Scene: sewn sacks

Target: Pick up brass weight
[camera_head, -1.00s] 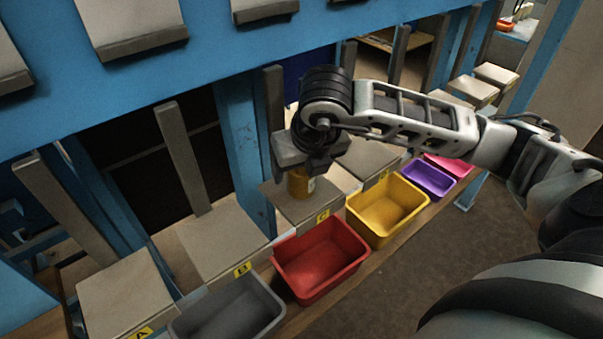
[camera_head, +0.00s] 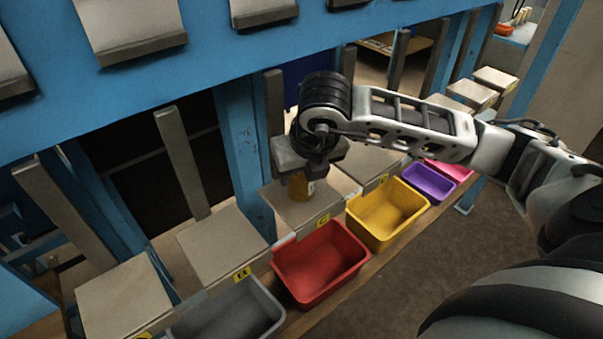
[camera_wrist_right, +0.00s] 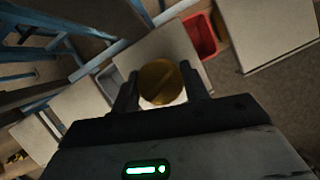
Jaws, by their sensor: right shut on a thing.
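The brass weight (camera_head: 299,187) is a small golden cylinder with a pale label, at the platform marked C (camera_head: 293,212). My right gripper (camera_head: 303,172) comes down over it from above and is shut on it. In the right wrist view the round brass top (camera_wrist_right: 160,82) sits between the two dark fingers (camera_wrist_right: 160,95). The gripper covers the weight's upper part in the head view. I cannot tell whether its base touches the platform. My left gripper is not in view.
A red bin (camera_head: 320,262), a yellow bin (camera_head: 388,213), a grey bin (camera_head: 230,312) and a purple bin (camera_head: 428,181) line the front. Grey upright posts (camera_head: 182,160) and blue frame columns (camera_head: 242,140) stand close by. Platform B (camera_head: 220,243) is bare.

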